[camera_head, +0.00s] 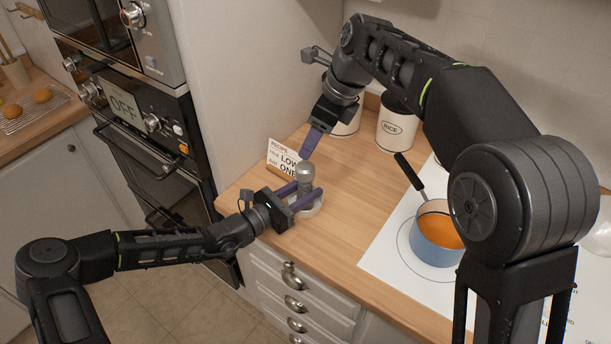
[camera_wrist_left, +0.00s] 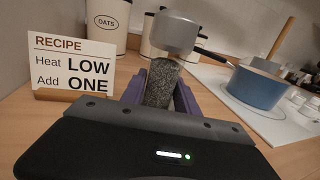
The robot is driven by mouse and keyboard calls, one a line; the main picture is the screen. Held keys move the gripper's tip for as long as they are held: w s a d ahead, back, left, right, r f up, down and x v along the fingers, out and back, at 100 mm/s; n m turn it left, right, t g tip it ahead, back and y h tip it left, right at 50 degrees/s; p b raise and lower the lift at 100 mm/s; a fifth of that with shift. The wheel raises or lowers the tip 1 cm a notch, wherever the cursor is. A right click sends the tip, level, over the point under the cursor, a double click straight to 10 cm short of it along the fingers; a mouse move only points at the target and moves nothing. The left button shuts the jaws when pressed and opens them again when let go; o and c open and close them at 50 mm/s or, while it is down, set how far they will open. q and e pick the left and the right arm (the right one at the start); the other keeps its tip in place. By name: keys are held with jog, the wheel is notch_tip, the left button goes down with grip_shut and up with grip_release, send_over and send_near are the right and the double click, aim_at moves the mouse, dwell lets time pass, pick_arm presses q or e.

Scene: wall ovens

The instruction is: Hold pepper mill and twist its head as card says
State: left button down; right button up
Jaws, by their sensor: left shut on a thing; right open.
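The pepper mill (camera_head: 306,173) stands upright on the wooden counter, with a rounded grey head. In the left wrist view its head (camera_wrist_left: 175,32) sits on a clear body (camera_wrist_left: 162,84) full of dark peppercorns. My left gripper (camera_head: 308,188) is shut on the body, one purple finger on each side. My right gripper (camera_head: 306,152) is open and empty, above and behind the mill, apart from its head; its fingers overlap in view. The recipe card (camera_head: 284,158) stands behind the mill. In the left wrist view the card (camera_wrist_left: 73,62) reads "Heat LOW, Add ONE".
A blue pot (camera_head: 436,252) with orange contents stands on the white hob (camera_head: 385,246) at right. A RICE canister (camera_head: 394,130) stands behind. The wall oven's display (camera_head: 124,107) reads OFF.

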aim_at(305, 166)
jog(key=shift+o, duration=0.6)
jog(key=shift+s+a+r+n, duration=0.5)
jog(key=shift+s+a, duration=0.15)
jog(key=n, duration=0.9)
jog(key=d+n+t, duration=0.1)
jog(key=n, duration=0.8)
jog(key=n+t+h, duration=0.1)
jog(key=n, duration=0.9)
jog(key=shift+d+f, duration=0.35)
jog(key=shift+f, duration=0.05)
jog(key=shift+f, duration=0.1)
jog(key=x, duration=1.1)
jog(key=shift+w+f, duration=0.1)
jog(key=shift+f, duration=0.3)
jog(key=shift+c, duration=0.2)
